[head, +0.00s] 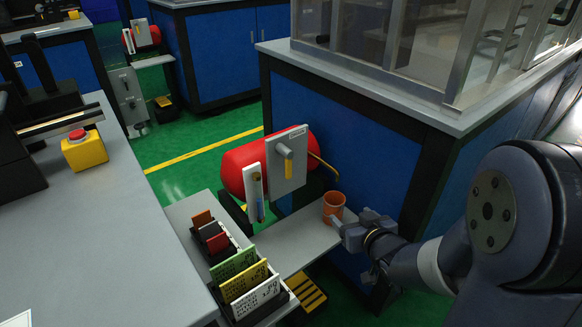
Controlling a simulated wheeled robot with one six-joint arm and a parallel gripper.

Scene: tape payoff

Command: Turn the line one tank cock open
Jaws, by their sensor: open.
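A red tank (234,174) lies on its side by the blue cabinet. A grey plate (298,142) stands in front of it, bearing a small label too small to read. A similar red tank with a plate (141,33) stands far back left.
A narrow white gauge panel (253,190) stands left of the plate. A yellow-brown pipe (322,163) curves at the tank's right end. Black racks of coloured cards (245,283) fill the shelf's left. A red button on a yellow box (84,150) sits on the left bench.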

